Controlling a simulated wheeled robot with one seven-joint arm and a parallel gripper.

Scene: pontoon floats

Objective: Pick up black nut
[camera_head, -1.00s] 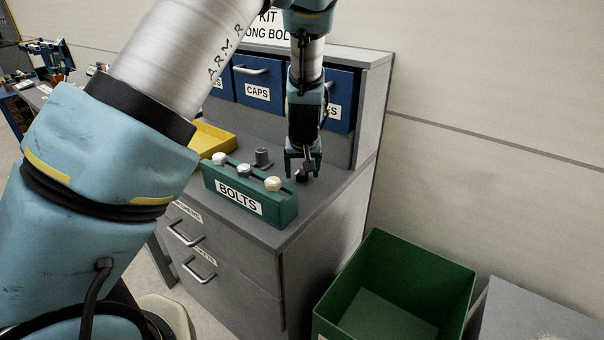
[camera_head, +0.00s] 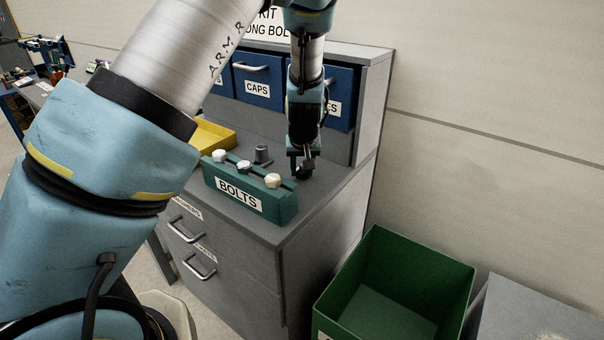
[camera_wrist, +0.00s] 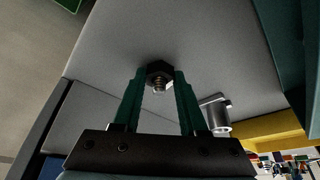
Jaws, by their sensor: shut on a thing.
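The black nut (camera_wrist: 160,70) is between the two green fingertips of my gripper (camera_wrist: 158,80) in the wrist view. Both fingers touch its sides, and a threaded metal piece shows within or behind its hole. In the head view my gripper (camera_head: 301,170) is low over the right part of the grey worktop, behind the bolt block. The nut shows there only as a small dark shape (camera_head: 304,170) at the fingertips. I cannot tell whether it touches the worktop.
A green block labelled BOLTS (camera_head: 246,202) with white-headed bolts stands close in front. A grey cylindrical part (camera_head: 262,155) stands left of my gripper. A yellow tray (camera_head: 214,136) lies further left. Blue drawers (camera_head: 258,85) are behind. A green bin (camera_head: 395,285) is at lower right.

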